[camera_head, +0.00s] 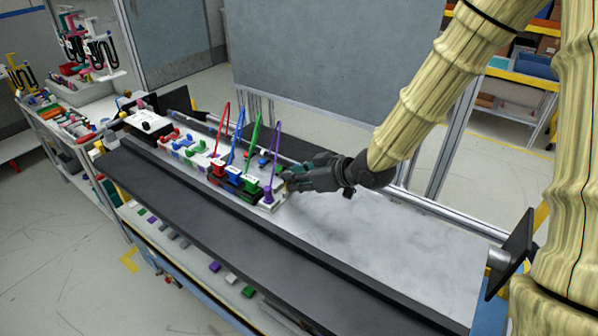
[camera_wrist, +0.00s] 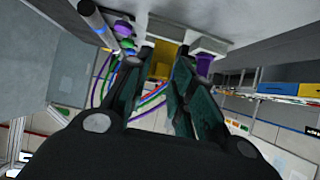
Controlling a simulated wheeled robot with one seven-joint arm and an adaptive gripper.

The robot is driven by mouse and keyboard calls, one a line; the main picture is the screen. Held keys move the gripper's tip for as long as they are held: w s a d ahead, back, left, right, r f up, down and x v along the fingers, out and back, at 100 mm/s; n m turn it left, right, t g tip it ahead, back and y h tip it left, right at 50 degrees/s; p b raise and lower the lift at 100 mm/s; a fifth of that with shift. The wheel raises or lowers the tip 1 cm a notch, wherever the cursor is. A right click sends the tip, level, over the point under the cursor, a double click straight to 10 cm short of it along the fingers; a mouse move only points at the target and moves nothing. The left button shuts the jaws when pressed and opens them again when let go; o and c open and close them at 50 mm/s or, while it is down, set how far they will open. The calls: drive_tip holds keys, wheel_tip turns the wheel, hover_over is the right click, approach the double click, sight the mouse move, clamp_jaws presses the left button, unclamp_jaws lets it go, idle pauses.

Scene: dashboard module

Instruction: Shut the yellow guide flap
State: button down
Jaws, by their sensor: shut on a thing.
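The yellow guide flap (camera_wrist: 165,58) shows in the wrist view between my two dark fingers, at the top middle. My gripper (camera_wrist: 166,68) is shut on it, with a finger on each side. In the head view my gripper (camera_head: 291,180) is at the right end of the dashboard module (camera_head: 270,207), close to the purple plug (camera_head: 268,194). There the flap is mostly hidden by my gripper, and I cannot tell its angle.
Red (camera_head: 217,168), blue (camera_head: 233,176) and green (camera_head: 250,184) plugs with upright cables stand left of my gripper. A grey rod (camera_wrist: 95,22) is close by in the wrist view. The grey tabletop (camera_head: 390,235) to the right is clear.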

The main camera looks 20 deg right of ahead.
drive_tip(key=g+p, duration=0.1)
drive_tip(key=p, duration=0.1)
drive_tip(key=w+r+g+h+p, duration=0.1)
drive_tip(key=p, duration=0.2)
drive_tip(key=a+g+h+p, duration=0.1)
drive_tip(key=p, duration=0.1)
drive_tip(key=shift+w+a+r, duration=0.1)
drive_tip(key=shift+w+r, duration=0.05)
drive_tip(key=shift+w, duration=0.15)
drive_tip(key=g+h+p, duration=0.1)
drive_tip(key=w+a+g+h+p, duration=0.1)
drive_tip(key=p, duration=0.1)
drive_tip(key=g+h, duration=0.1)
drive_tip(key=w+a+f+g+h, duration=0.1)
drive_tip(key=g, duration=0.1)
drive_tip(key=w+g+h+p, duration=0.1)
drive_tip(key=shift+a+f, duration=0.25)
drive_tip(key=shift+f, duration=0.05)
drive_tip(key=g+h, duration=0.1)
drive_tip(key=w+f+g+h, duration=0.1)
drive_tip(key=shift+a+f+g, duration=0.1)
drive_tip(key=shift+a+g, duration=0.3)
drive_tip(key=shift+w+a+f+g+h, duration=0.2)
drive_tip(key=shift+f+g+h, duration=0.2)
drive_tip(key=shift+g+h, duration=0.4)
drive_tip(key=c, duration=1.4)
unclamp_jaws()
drive_tip(key=shift+d, duration=0.1)
drive_tip(key=shift+c, duration=0.2)
